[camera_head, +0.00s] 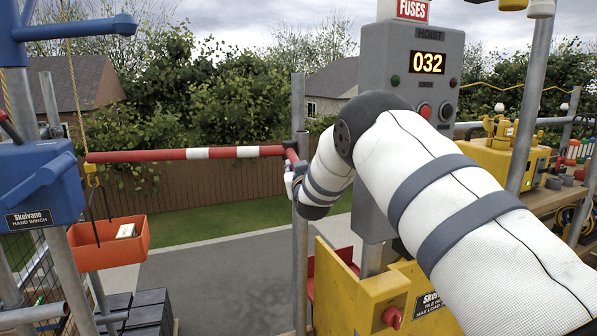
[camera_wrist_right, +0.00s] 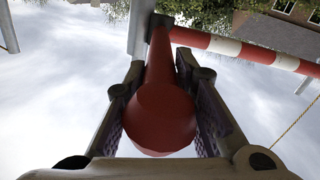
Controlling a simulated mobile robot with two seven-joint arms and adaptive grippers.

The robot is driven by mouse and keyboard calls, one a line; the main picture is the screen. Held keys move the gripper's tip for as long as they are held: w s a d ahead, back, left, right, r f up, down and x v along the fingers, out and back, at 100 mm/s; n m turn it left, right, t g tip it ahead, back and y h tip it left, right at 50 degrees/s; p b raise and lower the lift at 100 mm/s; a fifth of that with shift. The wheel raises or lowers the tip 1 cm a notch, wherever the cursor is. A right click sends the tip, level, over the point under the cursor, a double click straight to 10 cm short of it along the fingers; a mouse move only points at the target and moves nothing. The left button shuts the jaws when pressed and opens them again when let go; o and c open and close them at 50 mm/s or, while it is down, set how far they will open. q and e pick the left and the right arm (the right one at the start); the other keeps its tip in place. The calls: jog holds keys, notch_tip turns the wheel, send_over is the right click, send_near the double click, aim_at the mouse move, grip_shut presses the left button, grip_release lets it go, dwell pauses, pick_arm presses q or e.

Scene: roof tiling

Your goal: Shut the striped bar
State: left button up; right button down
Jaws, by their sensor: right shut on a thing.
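The red-and-white striped bar (camera_head: 190,154) spans the gap at left centre, roughly level, with its right end at a grey upright post (camera_head: 299,110). In the right wrist view the striped bar (camera_wrist_right: 250,52) runs across the upper right. My right gripper (camera_head: 292,182) is at the post, mostly hidden by my own wrist. In the right wrist view its two fingers are closed around a red handle (camera_wrist_right: 160,118) that joins the post beside the bar. My left gripper is not in view.
A blue hand winch (camera_head: 40,185) stands at left, with an orange tray (camera_head: 108,243) hanging beside it. A grey hoist panel (camera_head: 430,95) reading 032 and a yellow tile hoist (camera_head: 375,290) are at right. Dark stacked tiles (camera_head: 135,310) lie below. Paved ground is clear.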

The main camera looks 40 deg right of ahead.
jog(key=c, duration=1.3)
grip_release()
jog(key=shift+c, duration=0.2)
jog(key=shift+a, duration=0.1)
jog(key=v, duration=1.2)
